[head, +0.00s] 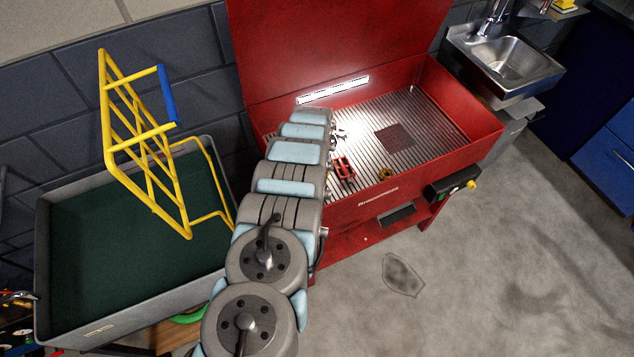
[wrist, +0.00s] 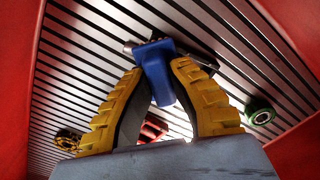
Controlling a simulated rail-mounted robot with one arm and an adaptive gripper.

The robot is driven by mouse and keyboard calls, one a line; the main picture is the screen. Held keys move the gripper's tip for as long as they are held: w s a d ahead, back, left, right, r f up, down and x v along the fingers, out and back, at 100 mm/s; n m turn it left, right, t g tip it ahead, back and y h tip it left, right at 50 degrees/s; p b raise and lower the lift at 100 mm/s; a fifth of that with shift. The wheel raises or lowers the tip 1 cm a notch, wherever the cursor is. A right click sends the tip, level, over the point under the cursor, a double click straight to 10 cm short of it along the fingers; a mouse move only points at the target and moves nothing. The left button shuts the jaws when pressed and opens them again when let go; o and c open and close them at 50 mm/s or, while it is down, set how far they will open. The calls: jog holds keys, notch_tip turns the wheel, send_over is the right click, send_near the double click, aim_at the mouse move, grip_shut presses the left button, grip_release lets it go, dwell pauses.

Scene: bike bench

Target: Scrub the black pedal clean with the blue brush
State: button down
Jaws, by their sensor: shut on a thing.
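In the wrist view my gripper (wrist: 158,82) has its yellow-padded fingers closed on a blue handle (wrist: 155,60), which looks like the blue brush. Its bristles cannot be made out. A dark piece (wrist: 196,50) with metal beside it lies just past the brush, over the slatted tray floor; it may be the black pedal, but I cannot tell for sure, nor whether the brush touches it. In the head view my arm hides most of the gripper and the brush.
The red wash basin (head: 425,85) has a raised lid and a slatted floor (head: 400,110). Inside are a red part (head: 343,168), an orange-brown ring (head: 386,174) and a green-rimmed round part (wrist: 260,113). A grey tub (head: 75,220) with a yellow rack (head: 150,165) stands left.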

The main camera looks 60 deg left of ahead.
jog(key=shift+a+f+b, duration=0.15)
jog(key=shift+a+b, duration=1.05)
jog(key=shift+b, duration=0.4)
jog(key=shift+a, duration=0.15)
jog(key=shift+a+b, duration=0.2)
jog(key=shift+b, duration=0.25)
jog(key=shift+d+r, duration=0.1)
jog(key=shift+r, duration=0.1)
jog(key=shift+d+p, duration=0.35)
jog(key=shift+p, duration=0.55)
jog(key=shift+d+p, duration=0.3)
jog(key=shift+p, duration=0.3)
jog(key=shift+d+p, duration=0.7)
jog(key=shift+p, duration=0.5)
jog(key=shift+d, duration=0.1)
jog(key=shift+d+f+p, duration=0.1)
jog(key=shift+d+p, duration=0.4)
jog(key=shift+p, duration=0.3)
